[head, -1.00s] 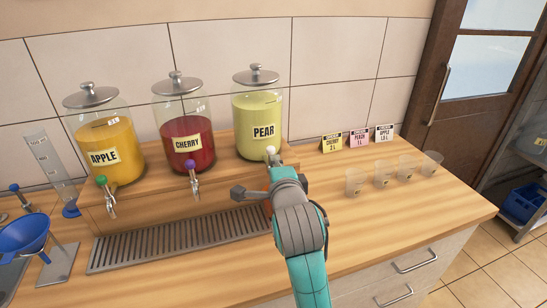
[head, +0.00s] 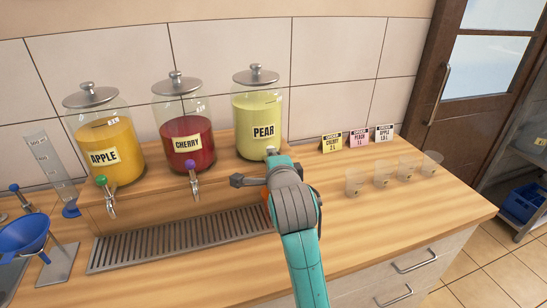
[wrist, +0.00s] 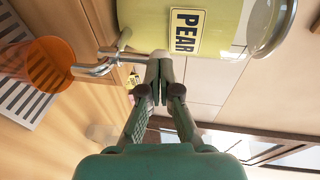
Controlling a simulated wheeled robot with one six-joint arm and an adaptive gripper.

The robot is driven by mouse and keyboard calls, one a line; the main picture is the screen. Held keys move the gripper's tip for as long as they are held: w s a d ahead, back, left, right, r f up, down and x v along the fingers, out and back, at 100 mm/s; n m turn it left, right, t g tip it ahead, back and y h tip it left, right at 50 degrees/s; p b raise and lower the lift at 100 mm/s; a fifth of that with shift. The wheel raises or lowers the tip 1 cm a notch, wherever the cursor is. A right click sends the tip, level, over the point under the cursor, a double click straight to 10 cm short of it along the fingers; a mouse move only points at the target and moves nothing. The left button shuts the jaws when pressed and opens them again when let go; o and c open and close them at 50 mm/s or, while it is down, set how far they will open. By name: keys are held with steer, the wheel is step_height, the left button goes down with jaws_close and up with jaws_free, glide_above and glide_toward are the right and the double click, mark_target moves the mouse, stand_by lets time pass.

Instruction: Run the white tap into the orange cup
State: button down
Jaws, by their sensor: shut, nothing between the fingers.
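The pear jar (head: 262,125) holds pale green liquid and stands at the right of the jars; it fills the top of the wrist view (wrist: 215,22). Its metal tap (wrist: 95,68) shows in the wrist view with the spout towards the orange cup (wrist: 52,63). The cup is translucent, by the drip grate; in the head view my arm hides nearly all of it. No stream of liquid is visible. My gripper (wrist: 160,60) is shut and empty, its fingertips close to the tap; I cannot tell whether they touch it.
The apple jar (head: 107,150) and cherry jar (head: 187,140) stand to the left, above the drip grate (head: 170,242). Several clear cups (head: 381,175) and label cards (head: 358,138) stand to the right. A blue funnel (head: 24,235) is at far left. The front right counter is clear.

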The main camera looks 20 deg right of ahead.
steer(key=shift+w+r+g, duration=0.15)
steer(key=shift+w+g, duration=0.05)
steer(key=shift+g, duration=0.2)
steer(key=shift+w+r+g, duration=0.25)
steer(key=shift+w+g, duration=0.1)
steer(key=shift+g, duration=0.25)
steer(key=shift+w+r, duration=0.1)
steer(key=shift+w, duration=0.55)
steer(key=shift+r, duration=0.15)
stand_by(5.1)
steer(key=shift+r, duration=0.65)
